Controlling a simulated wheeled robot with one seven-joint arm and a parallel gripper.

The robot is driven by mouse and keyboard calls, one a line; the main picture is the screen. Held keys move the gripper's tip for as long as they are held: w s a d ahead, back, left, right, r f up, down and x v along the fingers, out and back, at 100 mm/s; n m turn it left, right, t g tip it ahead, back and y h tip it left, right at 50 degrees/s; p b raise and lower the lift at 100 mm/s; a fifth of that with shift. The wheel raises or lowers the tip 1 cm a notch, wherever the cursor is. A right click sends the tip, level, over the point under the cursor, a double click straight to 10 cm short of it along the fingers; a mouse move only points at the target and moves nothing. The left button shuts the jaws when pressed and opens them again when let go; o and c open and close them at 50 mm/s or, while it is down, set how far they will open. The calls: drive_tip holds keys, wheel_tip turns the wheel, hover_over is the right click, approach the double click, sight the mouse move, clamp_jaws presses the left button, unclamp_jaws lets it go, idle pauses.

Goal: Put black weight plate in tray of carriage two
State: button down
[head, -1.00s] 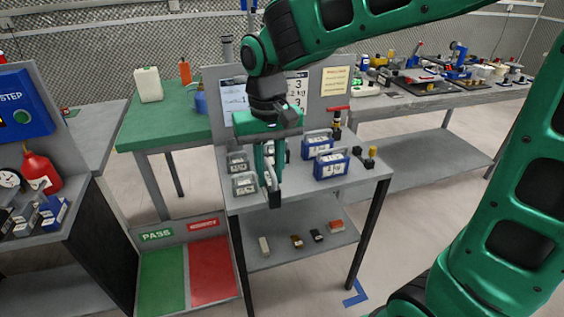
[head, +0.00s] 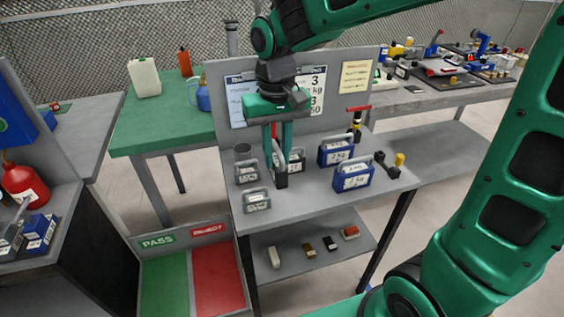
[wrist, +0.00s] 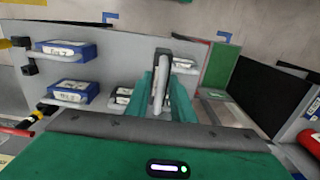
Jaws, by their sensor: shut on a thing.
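My gripper (head: 281,182) is over the grey bench, its two green fingers pointing down.
Two more grey handled blocks (head: 256,201) stand left of my gripper. Two blue handled blocks (head: 352,178) stand to the right, by a small dumbbell-like piece (head: 387,165). A backboard (head: 345,100) closes the rear. Small blocks lie on the lower shelf (head: 300,262).

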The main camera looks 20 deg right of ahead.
drive_tip(key=shift+w+d+f, duration=0.65)
drive_tip(key=shift+d+f, duration=0.9)
drive_tip(key=shift+f, duration=0.1)
drive_tip(key=shift+w+d+f, duration=0.6)
drive_tip(key=shift+d+f, duration=0.95)
drive_tip(key=shift+f, duration=0.15)
drive_tip(key=shift+w+d+f, duration=0.65)
drive_tip(key=shift+d+f, duration=0.9)
drive_tip(key=shift+f, duration=0.1)
drive_tip(key=shift+f, duration=0.1)
drive_tip(key=c, duration=1.5)
unclamp_jaws()
drive_tip(key=shift+c, duration=0.2)
wheel_tip(320, 180, up, 12)
